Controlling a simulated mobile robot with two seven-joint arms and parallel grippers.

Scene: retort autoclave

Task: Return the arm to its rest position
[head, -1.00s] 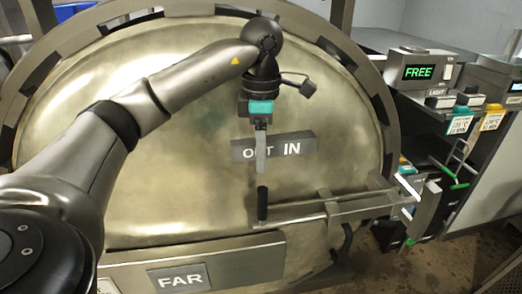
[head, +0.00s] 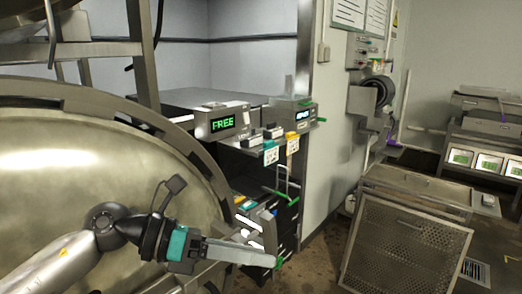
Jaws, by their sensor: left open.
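My left arm comes in from the lower left, in front of the big round metal door. My left gripper (head: 268,258) has a teal band at its base and points to the right. Its fingers are seen nearly edge-on and overlap. It is open, and I see nothing held in it. The fingertips appear over the lower part of the dark rack beside the door; I cannot tell whether they touch anything. My right gripper is not in view.
The round door (head: 90,185) fills the left. A box with a green FREE display (head: 222,123) stands on a shelf right of it. A perforated metal panel (head: 405,250) stands at the lower right. Some brown floor (head: 320,250) is clear between.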

